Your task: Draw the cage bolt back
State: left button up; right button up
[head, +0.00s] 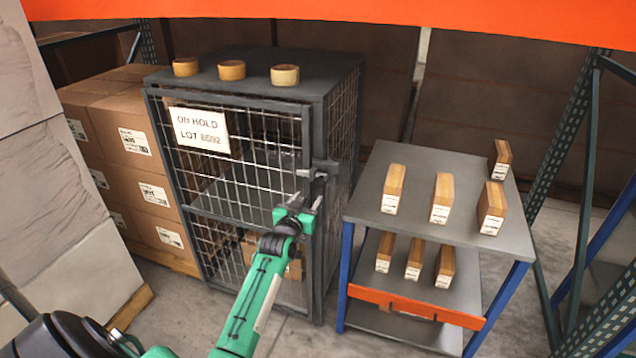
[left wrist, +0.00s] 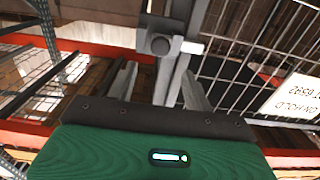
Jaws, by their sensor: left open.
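The cage (head: 250,190) is a dark grey frame with wire mesh, and its door is closed. The cage bolt (head: 322,170) is a grey metal piece at the right edge of the door, about mid-height. In the left wrist view the bolt's blocky end (left wrist: 160,44) shows just ahead of my fingers. My left gripper (head: 298,208) is open, just below and left of the bolt. In the left wrist view its two fingers (left wrist: 158,88) stand apart with a grey bar in the line of sight between them. I cannot tell whether they touch anything. My right gripper is not in view.
An "ON HOLD" sign (head: 201,130) hangs on the door. Three tan rings (head: 231,70) sit on the cage top. A two-level bench (head: 440,225) with several wooden blocks stands close at the right. Stacked cartons (head: 140,170) stand at the left. An orange beam (head: 330,12) crosses overhead.

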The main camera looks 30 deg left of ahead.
aim_at(318, 183)
pick_arm(q)
jog(key=p+x, duration=0.1)
jog(key=x, duration=0.7)
jog(key=shift+w, duration=0.35)
grip_shut()
